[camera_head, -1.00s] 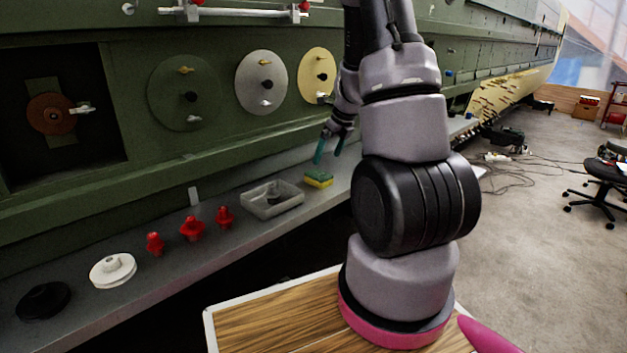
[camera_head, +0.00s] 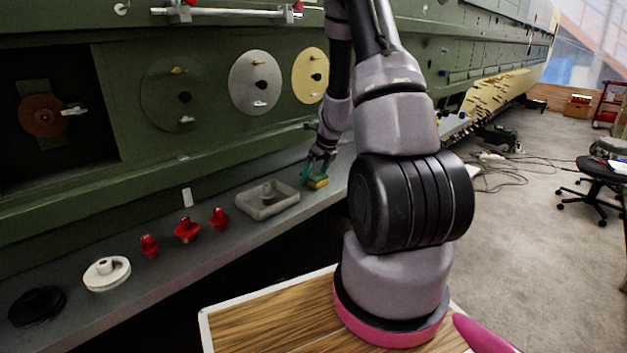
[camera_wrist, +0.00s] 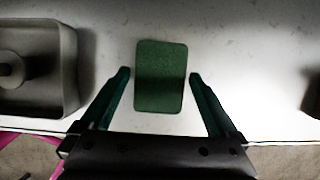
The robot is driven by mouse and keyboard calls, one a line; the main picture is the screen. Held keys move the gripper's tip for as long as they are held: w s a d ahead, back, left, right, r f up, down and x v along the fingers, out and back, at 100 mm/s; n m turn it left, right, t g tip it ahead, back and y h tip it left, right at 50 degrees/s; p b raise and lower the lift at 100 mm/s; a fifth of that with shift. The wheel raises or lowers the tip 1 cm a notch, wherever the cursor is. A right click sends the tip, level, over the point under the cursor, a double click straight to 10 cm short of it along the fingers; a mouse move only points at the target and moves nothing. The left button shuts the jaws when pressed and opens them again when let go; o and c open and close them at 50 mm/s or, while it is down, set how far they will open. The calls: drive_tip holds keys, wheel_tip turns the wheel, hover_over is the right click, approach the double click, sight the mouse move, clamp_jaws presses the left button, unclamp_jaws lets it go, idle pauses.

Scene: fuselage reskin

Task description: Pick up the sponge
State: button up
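The sponge (camera_head: 317,182), yellow with a green top, lies on the grey ledge (camera_head: 150,285) near its front edge. In the wrist view the sponge (camera_wrist: 161,76) shows its green top face. My gripper (camera_head: 312,178) is low over it, with teal fingers. In the wrist view my gripper (camera_wrist: 160,76) is open, with one finger on each side of the sponge. A gap shows between each finger and the sponge. Whether the fingers reach down to the ledge is hard to tell.
A grey tray (camera_head: 268,212) with a part inside stands left of the sponge; it also shows in the wrist view (camera_wrist: 70,70). Red knobs (camera_head: 187,231), a white disc (camera_head: 107,273) and a black disc (camera_head: 38,306) stand further left. The green fuselage wall rises behind.

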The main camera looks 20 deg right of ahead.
sight(315, 175)
drive_tip(key=c, duration=1)
drive_tip(key=shift+r, duration=0.1)
wheel_tip(315, 175, up, 10)
